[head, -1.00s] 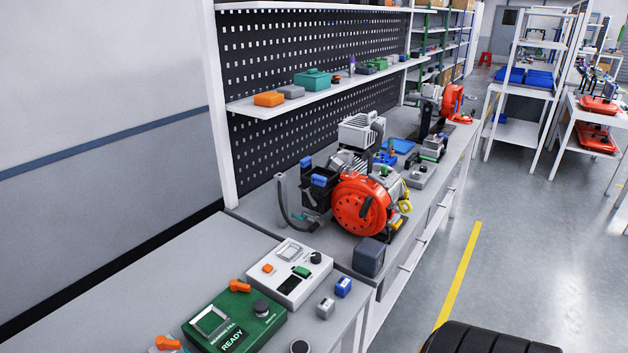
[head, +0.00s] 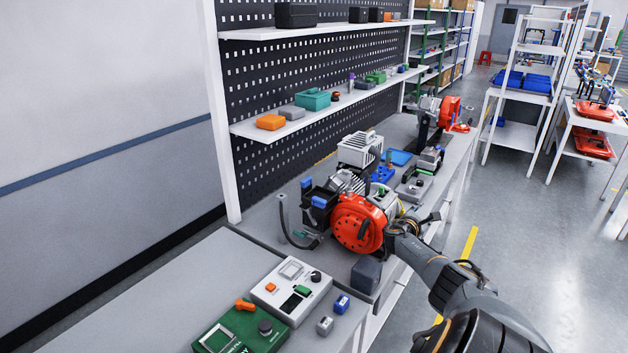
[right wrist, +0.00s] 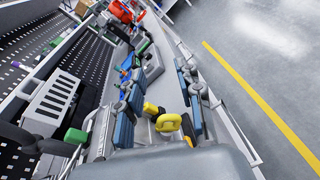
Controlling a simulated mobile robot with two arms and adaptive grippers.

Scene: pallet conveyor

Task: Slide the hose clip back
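The engine with a round red housing (head: 357,223) stands on the grey bench. A dark curved hose (head: 288,229) hangs at its left side, with a small green piece (head: 300,233) near its lower end. I cannot tell whether that piece is the hose clip. My right gripper (head: 408,226) is at the engine's right side, its fingertips partly hidden in the head view. In the right wrist view the right gripper (right wrist: 158,82) is open, its two blue-grey fingers apart. A yellow loop handle (right wrist: 169,122) shows between them, low in the picture. My left gripper is out of view.
A white control box (head: 292,288) and a green tester (head: 236,335) lie on the near table. A dark block (head: 366,274) stands at the bench's front corner.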

